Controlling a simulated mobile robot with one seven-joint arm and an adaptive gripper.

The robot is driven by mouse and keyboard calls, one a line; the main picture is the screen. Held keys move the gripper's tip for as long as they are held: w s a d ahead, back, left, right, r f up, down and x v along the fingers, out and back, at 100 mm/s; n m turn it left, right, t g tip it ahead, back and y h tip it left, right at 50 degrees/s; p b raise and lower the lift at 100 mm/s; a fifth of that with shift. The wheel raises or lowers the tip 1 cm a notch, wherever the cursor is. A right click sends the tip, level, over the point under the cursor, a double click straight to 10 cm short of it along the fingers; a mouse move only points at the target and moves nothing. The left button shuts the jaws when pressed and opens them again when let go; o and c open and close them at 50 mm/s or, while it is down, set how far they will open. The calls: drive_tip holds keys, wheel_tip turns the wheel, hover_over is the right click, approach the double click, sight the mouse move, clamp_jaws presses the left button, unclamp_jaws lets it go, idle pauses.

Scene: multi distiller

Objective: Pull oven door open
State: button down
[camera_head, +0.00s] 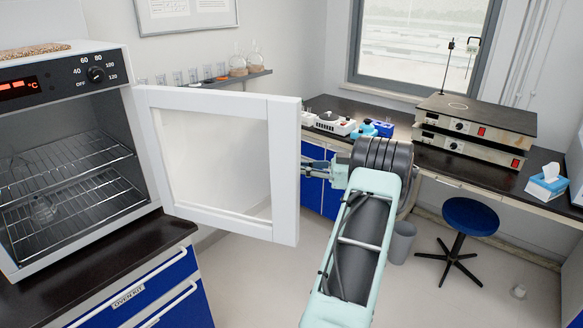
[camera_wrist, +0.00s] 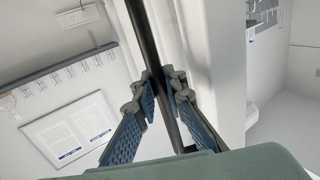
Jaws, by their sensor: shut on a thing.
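The oven (camera_head: 70,130) stands on the dark counter at the left in the head view. Its white-framed door (camera_head: 284,175) with a pale window is swung wide open, out toward the right, so the inside shows. My gripper (camera_head: 314,169) is at the door's free edge, on its far side, and partly hidden by my arm and the door. In the wrist view, the fingers of my gripper (camera_wrist: 163,85) are closed around the black bar handle (camera_wrist: 137,25), one on each side. The white door frame (camera_wrist: 208,60) runs beside the handle.
Wire racks (camera_head: 70,165) with a glass flask are inside the oven. Blue drawers (camera_head: 150,290) are below. A bench (camera_head: 400,140) with hotplates (camera_head: 475,120) is at the back right.

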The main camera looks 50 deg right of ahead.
drive_tip(key=c, duration=2.3)
unclamp_jaws()
drive_tip(key=shift+o, duration=0.2)
drive_tip(key=v, duration=1.2)
